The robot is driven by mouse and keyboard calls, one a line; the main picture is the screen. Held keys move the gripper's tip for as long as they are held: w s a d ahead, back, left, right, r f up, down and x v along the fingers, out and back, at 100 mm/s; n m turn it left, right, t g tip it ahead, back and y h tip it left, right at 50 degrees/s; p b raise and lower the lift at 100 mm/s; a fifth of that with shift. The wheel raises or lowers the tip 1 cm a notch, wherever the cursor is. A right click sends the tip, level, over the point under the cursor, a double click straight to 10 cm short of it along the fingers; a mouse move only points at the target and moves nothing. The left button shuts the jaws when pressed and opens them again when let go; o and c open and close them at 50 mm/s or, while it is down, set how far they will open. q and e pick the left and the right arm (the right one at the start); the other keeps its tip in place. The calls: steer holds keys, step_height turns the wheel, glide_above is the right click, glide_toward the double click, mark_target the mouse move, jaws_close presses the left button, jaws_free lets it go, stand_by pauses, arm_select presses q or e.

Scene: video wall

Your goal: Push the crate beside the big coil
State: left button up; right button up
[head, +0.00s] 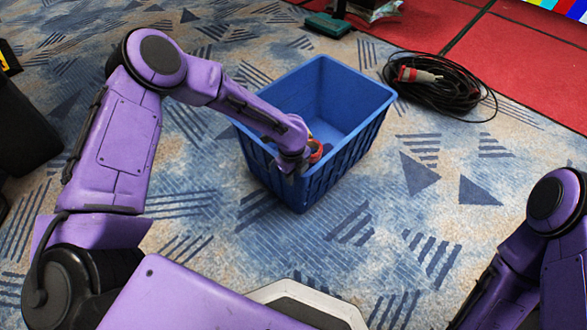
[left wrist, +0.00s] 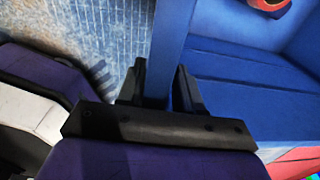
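The blue crate (head: 352,145) stands upright and open-topped on the carpet in the middle of the head view. The big coil (head: 447,88), a black cable with a red and white plug, lies just beyond its right far corner. A small gap seems to separate them. My left gripper (head: 290,165) is at the crate's near wall. In the left wrist view my left gripper (left wrist: 161,85) has one finger on each side of the crate's wall (left wrist: 168,40) and appears shut on it. My right arm shows at the lower right, but its gripper is out of view.
A small red and orange thing (head: 315,150) lies inside the crate, partly hidden by my left gripper. A red carpet (head: 510,60) begins behind the coil. A green-based stand (head: 328,25) is at the back. The patterned carpet right of the crate is clear.

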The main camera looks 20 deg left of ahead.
arm_select(q)
steer(key=shift+f, duration=0.25)
jaws_close()
stand_by(1.4)
